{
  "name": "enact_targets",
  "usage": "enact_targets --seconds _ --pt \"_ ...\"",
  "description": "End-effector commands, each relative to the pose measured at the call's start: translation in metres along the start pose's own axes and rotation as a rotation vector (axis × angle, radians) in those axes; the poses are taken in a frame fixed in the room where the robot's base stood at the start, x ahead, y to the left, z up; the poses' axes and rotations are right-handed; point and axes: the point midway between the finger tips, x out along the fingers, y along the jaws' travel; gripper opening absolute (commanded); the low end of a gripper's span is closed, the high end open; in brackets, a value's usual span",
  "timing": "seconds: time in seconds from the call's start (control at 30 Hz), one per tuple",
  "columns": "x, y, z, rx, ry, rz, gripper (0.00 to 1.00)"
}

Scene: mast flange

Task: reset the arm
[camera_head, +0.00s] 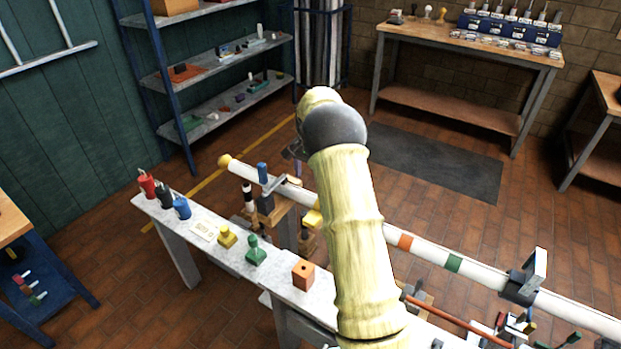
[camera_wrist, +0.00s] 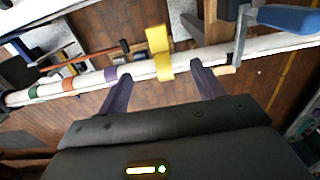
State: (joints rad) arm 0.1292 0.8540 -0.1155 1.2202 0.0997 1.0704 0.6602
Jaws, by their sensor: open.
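My arm (camera_head: 352,230) rises from the bottom of the head view and bends away at a dark joint. My gripper there is mostly hidden behind the arm. In the wrist view my gripper (camera_wrist: 160,76) is open, with its two dark fingers apart and nothing held between them. The white mast (camera_head: 365,226) runs beyond the fingertips, and it also shows in the wrist view (camera_wrist: 88,80). A yellow piece (camera_wrist: 159,52) sits on the mast, in line with the gap between the fingers. I cannot tell whether the fingers touch the mast.
A narrow bench (camera_head: 278,272) holds red, black and blue containers, yellow and green pieces and an orange block (camera_head: 303,275). A blue-handled clamp (camera_head: 262,172) and a grey clamp (camera_head: 525,277) sit on the mast. Floor is clear around the dark mat (camera_head: 435,160), before a back table (camera_head: 450,98).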

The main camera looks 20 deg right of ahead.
Motion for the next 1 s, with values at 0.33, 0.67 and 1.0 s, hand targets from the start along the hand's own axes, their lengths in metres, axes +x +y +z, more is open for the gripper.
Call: enact_targets --seconds 0.33,0.67,1.0 --pt "-0.003 0.000 0.002 -0.007 0.002 -0.002 0.67" --pt "-0.055 0.022 0.054 -0.183 0.035 -0.036 0.67" --pt "-0.107 0.069 0.143 -0.467 0.100 -0.076 0.67"
